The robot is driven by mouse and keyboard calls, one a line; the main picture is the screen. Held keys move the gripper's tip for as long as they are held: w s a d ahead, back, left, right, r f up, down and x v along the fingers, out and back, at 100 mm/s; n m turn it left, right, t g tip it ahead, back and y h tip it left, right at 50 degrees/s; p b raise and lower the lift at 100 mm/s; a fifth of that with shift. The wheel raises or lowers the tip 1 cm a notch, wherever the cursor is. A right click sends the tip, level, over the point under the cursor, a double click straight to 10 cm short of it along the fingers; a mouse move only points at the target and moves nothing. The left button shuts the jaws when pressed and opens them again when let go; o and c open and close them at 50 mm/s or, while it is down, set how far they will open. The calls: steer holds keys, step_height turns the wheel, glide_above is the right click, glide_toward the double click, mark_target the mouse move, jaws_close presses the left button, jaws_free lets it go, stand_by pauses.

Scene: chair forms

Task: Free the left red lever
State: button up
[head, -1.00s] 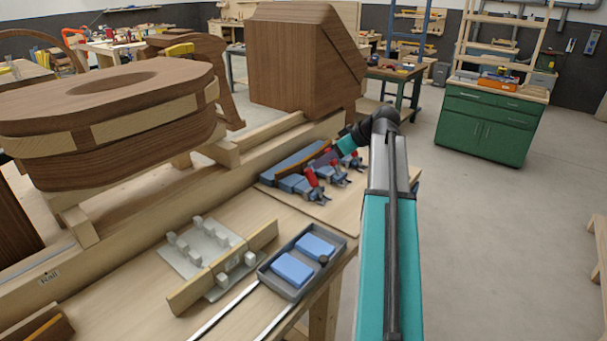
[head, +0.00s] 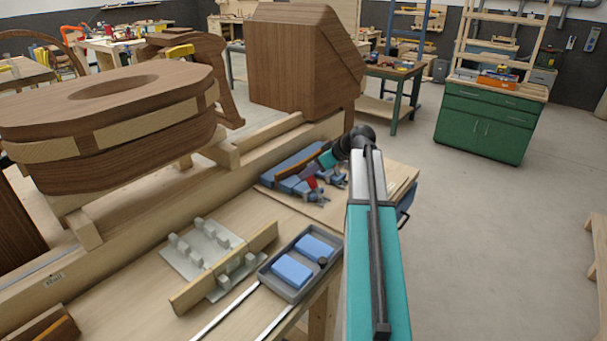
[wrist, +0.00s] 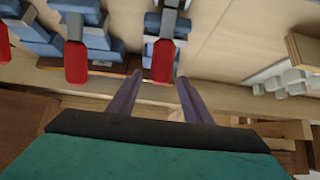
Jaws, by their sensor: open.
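Blue toggle clamps with red levers sit on a wooden board. The left red lever (head: 311,182) shows in the head view below my wrist, which hides the levers farther right. In the wrist view, this lever (wrist: 163,61) seems to be the rightmost one, nearest the grey-block fixture. My gripper (wrist: 157,77) is open there, its fingertips on either side of the lever's rounded end; I cannot tell whether they touch it. A middle red lever (wrist: 76,62) stands left of the fingers. Another red lever (wrist: 3,45) is cut off at the left edge.
A grey fixture with upright blocks (head: 197,262) and a grey tray (head: 321,270) holding blue pads lie nearer on the bench. A wooden rail (head: 170,205) runs behind the clamps, with large wooden chair forms (head: 300,70) beyond. Open floor lies to the right.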

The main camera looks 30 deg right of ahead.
steer(key=shift+p+x, duration=0.85)
steer(key=shift+x, duration=2.1)
jaws_close()
steer(key=shift+d, duration=0.2)
steer(key=shift+a, duration=0.25)
